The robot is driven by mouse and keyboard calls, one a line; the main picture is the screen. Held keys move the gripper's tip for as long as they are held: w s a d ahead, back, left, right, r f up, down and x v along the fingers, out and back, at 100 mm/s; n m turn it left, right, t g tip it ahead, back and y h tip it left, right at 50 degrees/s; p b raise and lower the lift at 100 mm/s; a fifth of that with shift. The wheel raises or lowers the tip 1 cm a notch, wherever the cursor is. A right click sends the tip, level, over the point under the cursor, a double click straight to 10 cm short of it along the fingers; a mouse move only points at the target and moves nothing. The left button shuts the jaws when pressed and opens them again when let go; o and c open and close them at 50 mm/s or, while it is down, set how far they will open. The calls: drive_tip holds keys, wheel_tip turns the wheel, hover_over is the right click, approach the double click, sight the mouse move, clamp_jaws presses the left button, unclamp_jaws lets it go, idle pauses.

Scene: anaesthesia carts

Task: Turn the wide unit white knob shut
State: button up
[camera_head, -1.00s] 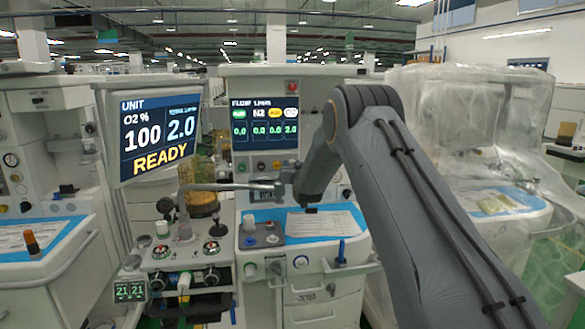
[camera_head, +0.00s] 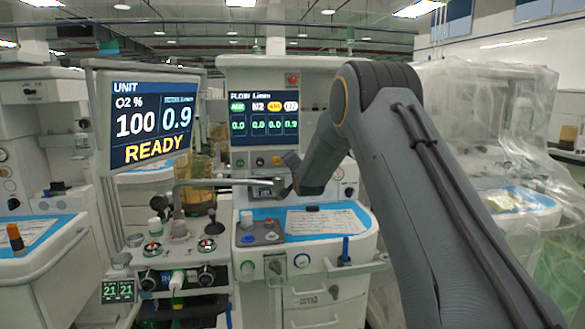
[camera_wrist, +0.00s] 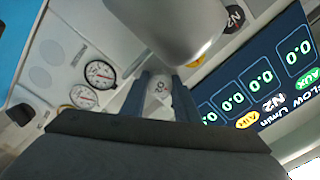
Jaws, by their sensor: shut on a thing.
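The wide unit (camera_head: 232,75) stands at the middle of the head view. Its flow screen (camera_head: 264,118) reads 0.0 in three columns and about 0.9 in the rightmost, white-labelled one. Several small knobs sit in a row below that screen. In the wrist view the white knob (camera_wrist: 160,86), with a dark marking on its face, lies between the two dark fingers of my gripper (camera_wrist: 160,93). My gripper is shut on it. In the head view my wrist hides the knob and fingertips.
A left screen (camera_head: 152,122) shows UNIT, O2 100, 0.9 and READY. A horizontal metal arm (camera_head: 225,183) passes just below the knob row. Two dial gauges (camera_wrist: 100,73) sit beside the knob in the wrist view. Plastic-covered equipment (camera_head: 480,110) stands at right.

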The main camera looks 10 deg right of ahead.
drive_tip(key=m+b, duration=0.2)
drive_tip(key=m, duration=0.3)
drive_tip(key=shift+f+b, duration=0.1)
drive_tip(key=shift+b, duration=0.2)
drive_tip(key=shift+m, duration=0.3)
drive_tip(key=o, duration=1.1)
